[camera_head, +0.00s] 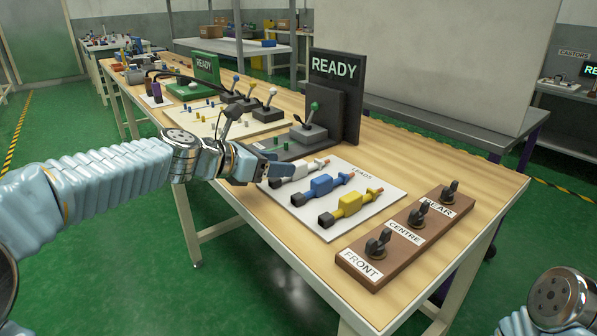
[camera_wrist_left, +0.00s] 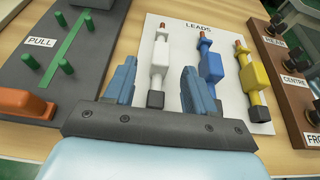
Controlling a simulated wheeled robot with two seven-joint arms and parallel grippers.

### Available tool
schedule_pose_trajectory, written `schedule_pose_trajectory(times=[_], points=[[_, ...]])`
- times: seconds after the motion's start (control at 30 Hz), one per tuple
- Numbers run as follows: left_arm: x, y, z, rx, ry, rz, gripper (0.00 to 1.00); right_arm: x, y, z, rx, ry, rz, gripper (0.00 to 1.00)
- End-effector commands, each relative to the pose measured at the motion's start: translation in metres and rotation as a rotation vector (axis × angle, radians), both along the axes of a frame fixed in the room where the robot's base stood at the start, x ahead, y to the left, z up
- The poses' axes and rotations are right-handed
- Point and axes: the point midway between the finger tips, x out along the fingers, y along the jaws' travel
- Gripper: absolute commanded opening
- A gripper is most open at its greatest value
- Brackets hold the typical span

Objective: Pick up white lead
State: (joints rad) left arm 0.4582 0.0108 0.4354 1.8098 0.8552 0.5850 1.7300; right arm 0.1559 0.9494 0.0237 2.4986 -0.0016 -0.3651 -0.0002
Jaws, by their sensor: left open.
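The white lead (camera_head: 303,170) lies on the white LEADS board (camera_head: 372,213), leftmost of three leads, beside the blue lead (camera_head: 322,185) and the yellow lead (camera_head: 352,204). My left gripper (camera_head: 274,167) is at the dark end of the white lead. In the left wrist view, the gripper (camera_wrist_left: 159,68) is open, with one blue finger on each side of the white lead (camera_wrist_left: 160,55). The right finger stands between the white lead and the blue lead (camera_wrist_left: 209,62). Contact with the lead cannot be told. My right gripper is not in view.
A brown block with FRONT, CENTRE and REAR switches (camera_head: 404,236) stands right of the board. A grey PULL panel (camera_wrist_left: 65,55) with green pegs and a dark READY stand (camera_head: 338,95) are close by. The table's front edge lies below the board.

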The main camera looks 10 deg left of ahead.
Motion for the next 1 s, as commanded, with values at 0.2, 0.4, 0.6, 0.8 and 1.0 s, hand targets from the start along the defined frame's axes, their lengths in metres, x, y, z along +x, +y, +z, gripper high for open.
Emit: schedule_pose_trajectory(times=[0.2,0.4,0.6,0.8,1.0], points=[[0.021,-0.018,-0.014,-0.002,0.002,-0.002,0.55,0.000,0.000,0.001,0.000,0.000,0.000,0.43],[0.036,-0.030,-0.021,-0.001,-0.001,0.000,0.55,0.000,0.001,0.004,0.002,0.001,0.002,0.43],[0.037,-0.030,-0.022,0.000,-0.002,0.001,0.55,0.000,0.001,0.003,0.002,0.001,0.003,0.43],[0.036,-0.030,-0.022,0.001,-0.001,0.001,0.26,-0.001,0.001,0.003,0.002,0.001,0.002,0.43],[0.036,-0.030,-0.022,0.001,-0.001,0.001,0.00,0.000,0.001,0.003,0.002,0.001,0.002,0.43]])
